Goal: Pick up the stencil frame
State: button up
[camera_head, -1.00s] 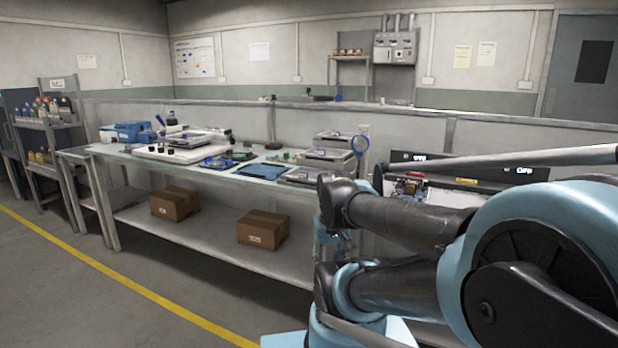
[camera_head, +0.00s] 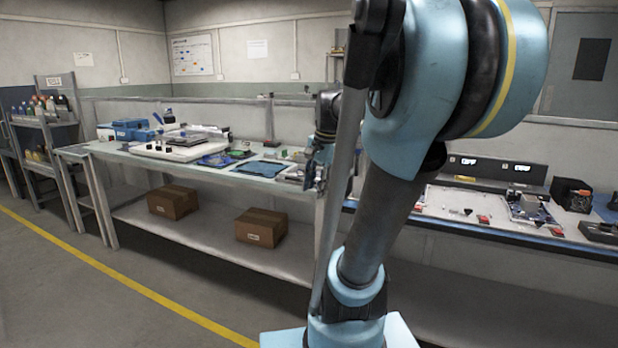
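I cannot tell for sure which thing is the stencil frame. One flat grey framed plate (camera_head: 182,136) lies on the white printer-like base on the bench at left. Another flat grey framed piece (camera_head: 291,173) lies near the bench's right end, partly hidden by my arm. My gripper (camera_head: 314,176) hangs over that right end, close to the second piece, pointing down. It is small and partly covered by my arm, so its fingers and any contact are unclear.
The bench (camera_head: 240,183) also bears a blue mat (camera_head: 260,168), a green board (camera_head: 240,154) and a blue box (camera_head: 130,130). Two cartons stand on its lower shelf, one at left (camera_head: 173,201) and one at right (camera_head: 261,227). A second bench (camera_head: 520,240) with electronics stands right.

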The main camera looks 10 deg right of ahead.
jog(key=w+d+r+m+y, duration=0.1)
jog(key=w+d+r+m, duration=0.1)
jog(key=w+r+m, duration=0.45)
jog(key=w+d+r+m, duration=0.2)
jog(key=w+m, duration=0.1)
jog(key=w, duration=0.7)
jog(key=w+d+r+m+y, duration=0.1)
jog(key=w+d+r+m, duration=0.1)
jog(key=w+r+m, duration=0.45)
jog(key=shift+n, duration=0.7)
jog(key=x, duration=0.6)
jog(key=w+x, duration=0.1)
jog(key=x, duration=0.6)
jog(key=d+x, duration=0.1)
jog(key=x, duration=0.5)
jog(key=shift+w+a+f, duration=0.1)
jog(key=shift+w+f, duration=0.15)
jog(key=shift+f, duration=0.05)
jog(key=shift+t, duration=0.3)
grip_shut()
